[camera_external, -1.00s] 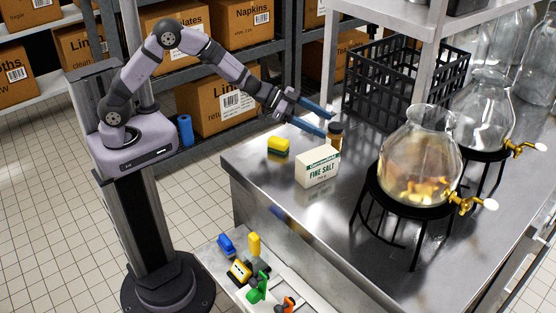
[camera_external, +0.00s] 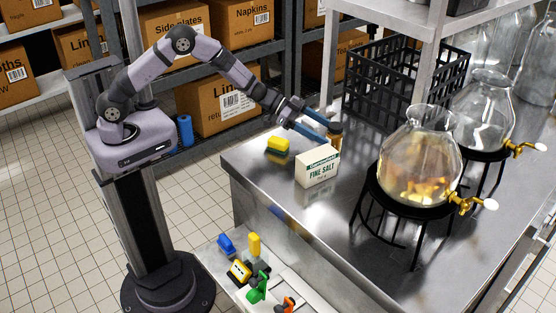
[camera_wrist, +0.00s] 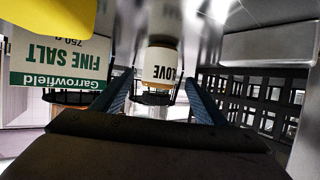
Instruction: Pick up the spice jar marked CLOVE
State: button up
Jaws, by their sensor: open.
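The spice jar (camera_wrist: 162,66) stands upright on the steel counter. In the wrist view, which is upside down, its white label reads "LOVE", the first letter out of sight. In the external view its amber body (camera_external: 337,145) shows only in part behind my blue fingers. My gripper (camera_external: 332,131) is open and low over the counter, its fingertips at the jar. In the wrist view my two fingers (camera_wrist: 157,86) lie on either side of the jar's line, with space between them. I cannot tell whether either finger touches it.
A black crate (camera_external: 405,85) is behind. A glass dispenser (camera_external: 418,155) on a black stand is to the right. The counter's front (camera_external: 290,205) is clear.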

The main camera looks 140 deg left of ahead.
aim_at(335, 138)
jog(key=shift+p+x, duration=0.75)
jog(key=shift+x, duration=1.6)
jog(key=shift+d+f, duration=0.1)
jog(key=c, duration=1.3)
